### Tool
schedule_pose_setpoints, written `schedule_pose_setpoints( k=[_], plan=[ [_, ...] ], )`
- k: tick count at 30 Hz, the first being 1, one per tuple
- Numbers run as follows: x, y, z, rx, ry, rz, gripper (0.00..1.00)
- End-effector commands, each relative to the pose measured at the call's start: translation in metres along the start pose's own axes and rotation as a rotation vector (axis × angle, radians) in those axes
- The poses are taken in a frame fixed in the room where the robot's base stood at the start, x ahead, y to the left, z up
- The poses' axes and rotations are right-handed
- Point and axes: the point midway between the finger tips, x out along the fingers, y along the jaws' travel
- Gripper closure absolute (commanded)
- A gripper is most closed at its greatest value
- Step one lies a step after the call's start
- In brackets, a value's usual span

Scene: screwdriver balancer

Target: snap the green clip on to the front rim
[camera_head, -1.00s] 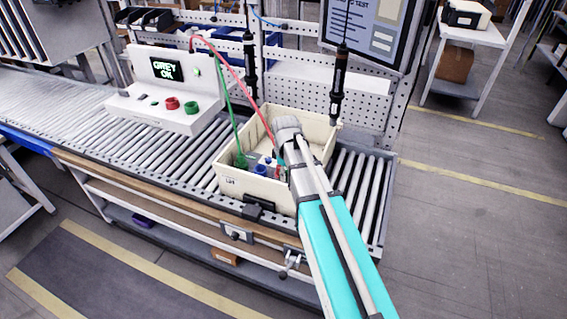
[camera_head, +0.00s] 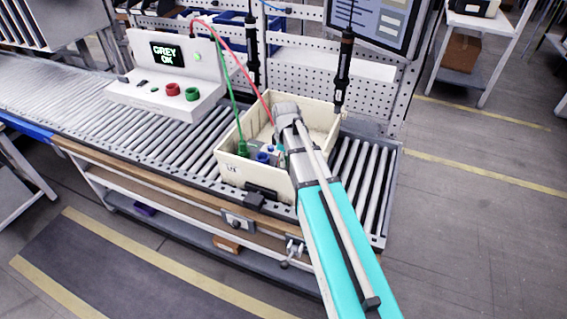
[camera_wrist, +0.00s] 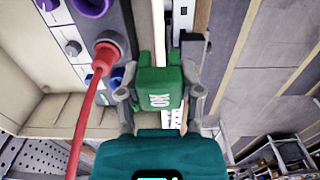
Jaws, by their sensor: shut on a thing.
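My gripper (camera_wrist: 160,98) is shut on the green clip (camera_wrist: 160,88), one finger on each side of it in the wrist view. The clip has white lettering, and its two prongs point up the picture. It lies in line with the pale front rim (camera_wrist: 167,14) of the crate, which shows between and beyond the prongs. I cannot tell whether the clip touches the rim or is seated on it. In the head view the cream crate (camera_head: 228,172) stands on the rollers, and my wrist hides the gripper and most of the clip.
A grey unit (camera_wrist: 104,18) with purple sockets sits in the crate, beside the clip. A red plug (camera_wrist: 105,53) with its red lead runs close to my left finger. A hanging screwdriver (camera_head: 343,75) is near my arm. A panel (camera_head: 165,55) reads "GREY OK".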

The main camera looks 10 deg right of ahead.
Motion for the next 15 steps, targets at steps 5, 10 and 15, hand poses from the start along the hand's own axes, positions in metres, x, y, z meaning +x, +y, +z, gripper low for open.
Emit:
schedule_pose_setpoints(
  k=[5, 10, 15],
  plan=[
    [0.0111, 0.0023, -0.0027, 0.001, 0.0, 0.004, 0.85],
    [0.0096, 0.0023, -0.0025, 0.001, 0.0, 0.004, 0.85],
    [0.0099, 0.0024, -0.0022, 0.002, 0.0, 0.003, 0.85]
  ],
)
